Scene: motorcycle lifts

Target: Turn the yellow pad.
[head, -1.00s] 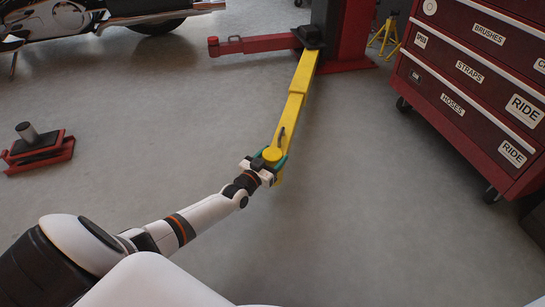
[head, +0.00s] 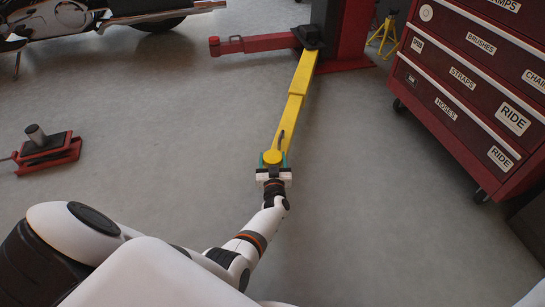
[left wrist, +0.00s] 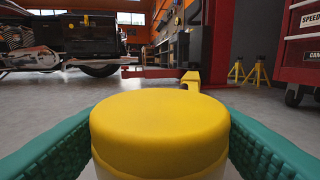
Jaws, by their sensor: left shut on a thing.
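The yellow pad (head: 272,157) is a round disc at the near end of a yellow lift arm (head: 297,95). My left gripper (head: 272,165) is shut on the pad, with a finger on each side of it. In the left wrist view the pad (left wrist: 160,120) fills the lower middle, its top yellow and its lower side paler. The green padded fingers (left wrist: 160,145) press in from left and right there. The underside of the pad is hidden. My right gripper is not in view.
A red lift post (head: 340,30) with a red arm (head: 255,44) stands at the back. A red tool cabinet (head: 470,90) is at the right, a red jack (head: 45,150) at the left, and a motorcycle (head: 60,18) at the back left. The floor between is clear.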

